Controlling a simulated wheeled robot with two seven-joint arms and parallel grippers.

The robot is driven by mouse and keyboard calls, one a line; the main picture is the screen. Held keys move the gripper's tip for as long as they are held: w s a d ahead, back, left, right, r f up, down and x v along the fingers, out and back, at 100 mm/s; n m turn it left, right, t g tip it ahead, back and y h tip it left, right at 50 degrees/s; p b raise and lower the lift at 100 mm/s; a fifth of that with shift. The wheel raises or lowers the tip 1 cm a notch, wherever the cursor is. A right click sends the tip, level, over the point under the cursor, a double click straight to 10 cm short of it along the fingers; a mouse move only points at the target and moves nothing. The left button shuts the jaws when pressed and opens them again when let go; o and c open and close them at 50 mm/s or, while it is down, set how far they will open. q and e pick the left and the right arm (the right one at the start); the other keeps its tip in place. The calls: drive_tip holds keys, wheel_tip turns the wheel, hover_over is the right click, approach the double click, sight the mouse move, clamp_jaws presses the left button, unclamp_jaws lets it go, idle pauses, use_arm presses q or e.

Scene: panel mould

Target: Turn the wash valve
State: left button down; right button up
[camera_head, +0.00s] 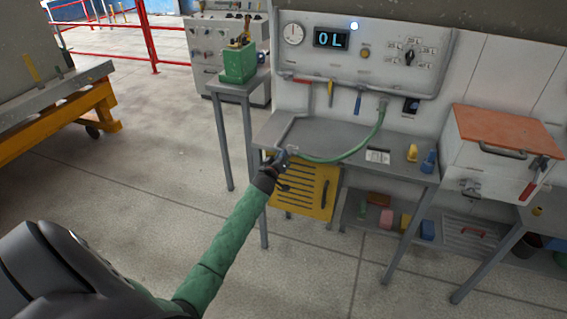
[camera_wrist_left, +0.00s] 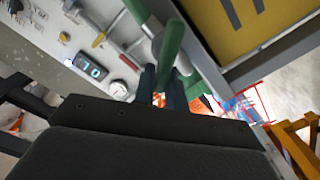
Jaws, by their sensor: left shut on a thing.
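My left gripper (camera_head: 279,161) is at the front left edge of the grey bench (camera_head: 340,138), where a bent grey pipe (camera_head: 293,127) and a green hose (camera_head: 372,140) come together. In the left wrist view its dark blue fingers (camera_wrist_left: 165,92) are shut on a green handle-like piece (camera_wrist_left: 173,42) beside grey pipework (camera_wrist_left: 150,22). I cannot tell whether this piece is the valve lever or a hose end. The grey panel (camera_head: 388,72) behind carries a round gauge (camera_head: 293,34), a display (camera_head: 331,38) reading 0L and a black selector knob (camera_head: 409,57). My right gripper is not in view.
A yellow slotted panel (camera_head: 318,186) hangs below the bench edge, close to my left gripper. A green box of tools (camera_head: 238,63) stands on a small stand to the left. A white chest with an orange lid (camera_head: 508,130) stands at the right. The floor (camera_head: 150,170) at left is clear.

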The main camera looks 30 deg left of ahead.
use_arm(q)
drive_tip(key=shift+a+n+p, duration=0.15)
drive_tip(key=shift+n+p, duration=0.15)
drive_tip(key=shift+n, duration=0.6)
drive_tip(key=shift+a+f+n, duration=0.15)
drive_tip(key=shift+f+n, duration=0.1)
drive_tip(key=shift+n, duration=0.65)
drive_tip(key=shift+s+a+f+n, duration=0.1)
drive_tip(key=shift+n, duration=0.7)
drive_tip(key=shift+a+f+n, duration=0.1)
drive_tip(key=shift+f+n, duration=0.15)
drive_tip(key=shift+n, duration=0.85)
